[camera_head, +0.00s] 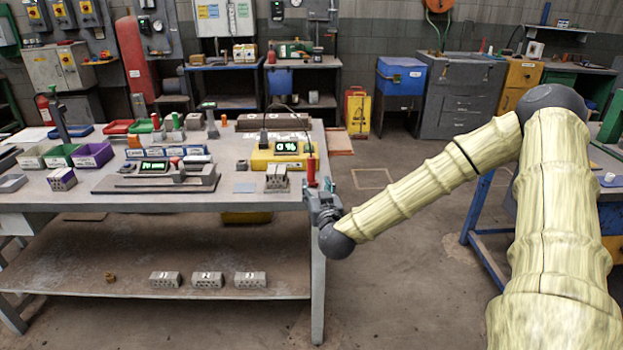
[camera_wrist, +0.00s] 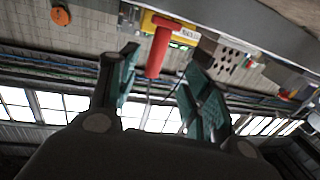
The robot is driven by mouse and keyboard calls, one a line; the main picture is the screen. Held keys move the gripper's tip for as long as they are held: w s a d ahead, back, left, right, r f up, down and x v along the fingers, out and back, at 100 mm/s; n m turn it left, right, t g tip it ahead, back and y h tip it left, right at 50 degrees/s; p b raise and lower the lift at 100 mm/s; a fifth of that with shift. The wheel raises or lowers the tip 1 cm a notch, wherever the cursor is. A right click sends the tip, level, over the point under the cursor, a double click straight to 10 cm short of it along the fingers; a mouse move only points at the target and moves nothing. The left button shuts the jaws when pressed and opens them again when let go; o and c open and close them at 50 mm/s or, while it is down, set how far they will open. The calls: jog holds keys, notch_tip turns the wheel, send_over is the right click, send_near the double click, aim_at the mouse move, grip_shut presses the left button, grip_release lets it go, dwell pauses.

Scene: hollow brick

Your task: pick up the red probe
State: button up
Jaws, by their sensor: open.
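The red probe (camera_head: 311,169) stands upright at the right end of the grey workbench (camera_head: 245,205), just right of the yellow meter (camera_head: 264,159), whose display reads 0 %. A thin dark cable arcs between meter and probe. My gripper (camera_head: 322,194) is at the bench's right edge, close to the probe. In the wrist view the red probe (camera_wrist: 158,52) shows in the gap between the two teal fingers of my gripper (camera_wrist: 162,75). The fingers are apart, and I see no clear contact. The lower part of the probe is partly hidden in the head view.
A hollow brick (camera_head: 277,178) sits in front of the meter. Coloured bins (camera_head: 92,155) and a second instrument (camera_head: 160,177) lie further left on the bench. Several bricks (camera_head: 207,280) rest on the lower shelf. The floor right of the bench is mostly clear.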

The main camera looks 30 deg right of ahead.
aim_at(313, 172)
jog(key=shift+d+p+x, duration=0.1)
jog(key=shift+p+x, duration=0.15)
jog(key=shift+x, duration=2.5)
jog(key=shift+d+p+x, duration=0.15)
jog(key=shift+p+x, duration=0.1)
jog(key=shift+x, duration=2.45)
jog(key=shift+s, duration=0.1)
grip_shut()
